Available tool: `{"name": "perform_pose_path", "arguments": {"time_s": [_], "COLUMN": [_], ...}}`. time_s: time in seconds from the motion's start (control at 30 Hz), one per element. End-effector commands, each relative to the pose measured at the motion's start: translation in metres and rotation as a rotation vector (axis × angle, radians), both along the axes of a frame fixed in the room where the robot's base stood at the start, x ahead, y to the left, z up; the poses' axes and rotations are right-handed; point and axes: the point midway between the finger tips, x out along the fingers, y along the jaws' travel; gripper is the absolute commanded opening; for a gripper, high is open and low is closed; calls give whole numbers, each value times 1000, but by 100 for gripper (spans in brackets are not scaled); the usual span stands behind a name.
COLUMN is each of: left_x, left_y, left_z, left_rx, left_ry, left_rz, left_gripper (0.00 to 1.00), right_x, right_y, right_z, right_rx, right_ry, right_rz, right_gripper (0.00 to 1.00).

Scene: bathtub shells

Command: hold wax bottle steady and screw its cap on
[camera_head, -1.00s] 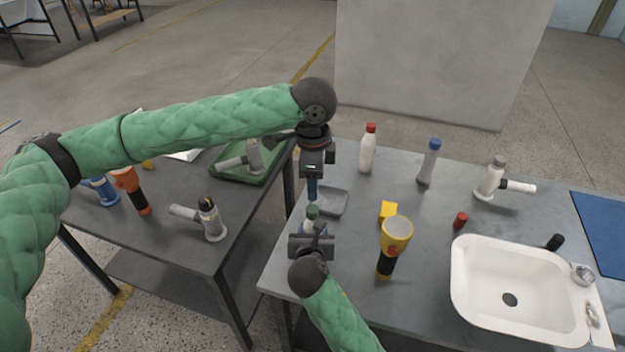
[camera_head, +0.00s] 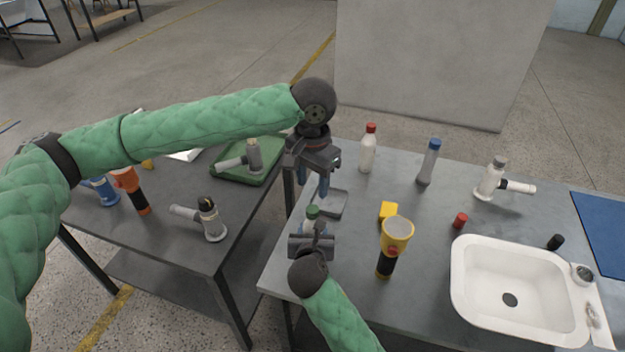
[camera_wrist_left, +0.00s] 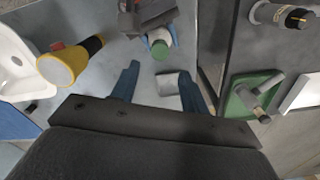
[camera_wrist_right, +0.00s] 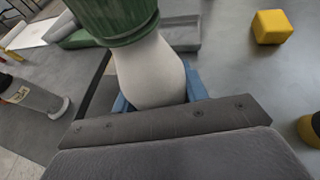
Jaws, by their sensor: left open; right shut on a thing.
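The wax bottle shows in the right wrist view as a white body (camera_wrist_right: 150,75) with a ribbed green cap (camera_wrist_right: 115,20) sitting on its top. In the head view the green cap (camera_head: 312,212) shows just above my right gripper (camera_head: 311,238), which is shut around the bottle and hides most of it. The bottle looks upright at the table's left edge. My left gripper (camera_head: 323,190) is open and empty, pointing down a little above and beyond the cap. In the left wrist view the cap (camera_wrist_left: 159,48) lies apart from the spread blue fingers. How tightly it is screwed I cannot tell.
A grey tray (camera_head: 333,203) lies just behind the bottle. A yellow block (camera_head: 388,211) and a yellow-black flashlight (camera_head: 395,235) stand to the right. A gap separates the left table.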

Motion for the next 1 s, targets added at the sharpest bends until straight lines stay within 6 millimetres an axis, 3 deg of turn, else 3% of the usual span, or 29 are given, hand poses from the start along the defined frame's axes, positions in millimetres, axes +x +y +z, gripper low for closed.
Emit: {"name": "perform_pose_path", "arguments": {"time_s": [0.37,0.8,1.0], "left_x": [0,0,0], "left_y": [0,0,0], "left_z": [-8,-65,-78], "left_rx": [0,0,-1], "left_ry": [1,1,1], "left_rz": [-1,-3,-3], "left_gripper": [45,45,45], "right_x": [0,0,0], "right_y": [0,0,0], "right_z": [0,0,0], "right_rx": [0,0,0], "right_ry": [0,0,0], "right_rz": [0,0,0], "right_gripper": [0,0,0]}}
